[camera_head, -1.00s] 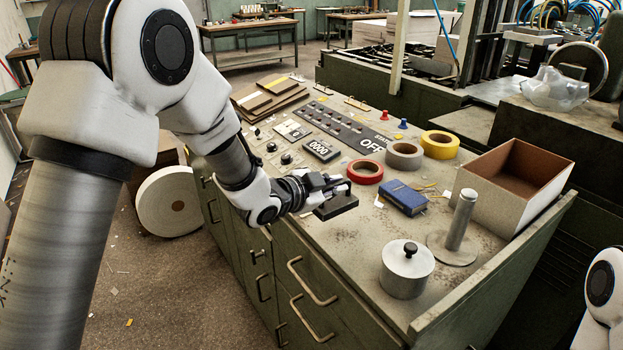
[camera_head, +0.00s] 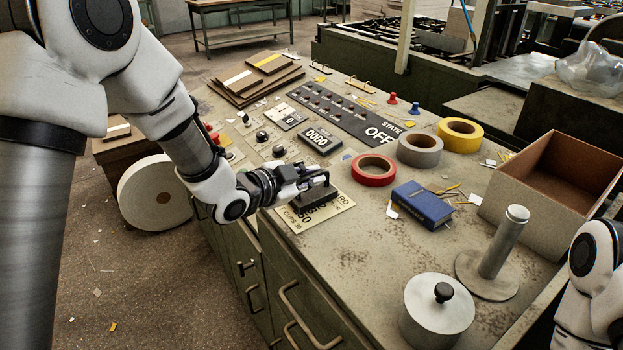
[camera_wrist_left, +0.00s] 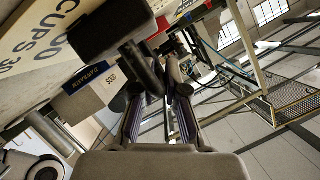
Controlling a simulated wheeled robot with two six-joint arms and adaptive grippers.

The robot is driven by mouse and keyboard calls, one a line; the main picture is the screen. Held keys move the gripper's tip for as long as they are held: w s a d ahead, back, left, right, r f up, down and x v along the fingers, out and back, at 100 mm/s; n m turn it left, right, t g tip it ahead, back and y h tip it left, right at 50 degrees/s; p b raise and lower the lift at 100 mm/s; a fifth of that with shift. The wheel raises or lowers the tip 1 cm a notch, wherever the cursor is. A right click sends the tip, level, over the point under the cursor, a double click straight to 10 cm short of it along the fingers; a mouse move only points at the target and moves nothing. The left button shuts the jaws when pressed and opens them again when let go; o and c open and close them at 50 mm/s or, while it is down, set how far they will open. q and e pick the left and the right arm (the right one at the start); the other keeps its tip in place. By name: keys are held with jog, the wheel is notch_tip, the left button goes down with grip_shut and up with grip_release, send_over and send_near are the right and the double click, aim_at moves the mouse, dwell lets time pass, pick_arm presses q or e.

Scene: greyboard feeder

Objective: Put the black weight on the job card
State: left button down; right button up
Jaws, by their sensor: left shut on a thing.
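The black weight (camera_head: 314,196) is a dark block with a handle on top. My left gripper (camera_head: 322,179) is shut on its handle. The job card (camera_head: 340,207), pale with black print, lies flat by the console's front edge. The weight is over the card and covers part of its print; whether it touches the card I cannot tell. In the left wrist view, the weight (camera_wrist_left: 104,30) hangs beside the fingertips (camera_wrist_left: 157,82), with the card (camera_wrist_left: 38,42) behind it at upper left. My right gripper is out of view; only part of that arm shows.
Close by are a red tape roll (camera_head: 373,170), a grey roll (camera_head: 420,150), a blue box (camera_head: 422,204) and a counter display (camera_head: 320,139). A lidded metal pot (camera_head: 437,308), a post on a round base (camera_head: 503,245) and an open carton (camera_head: 548,190) stand right.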

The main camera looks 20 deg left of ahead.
pick_arm(q)
jog(key=c, duration=1.4)
grip_release()
jog(key=shift+s+a, duration=0.1)
jog(key=shift+o, duration=1)
jog(key=shift+s+a+r, duration=0.1)
jog(key=shift+s+r, duration=0.15)
jog(key=shift+s, duration=0.05)
jog(key=shift+w+f, duration=0.1)
jog(key=b+v, duration=0.1)
jog(key=v, duration=1.1)
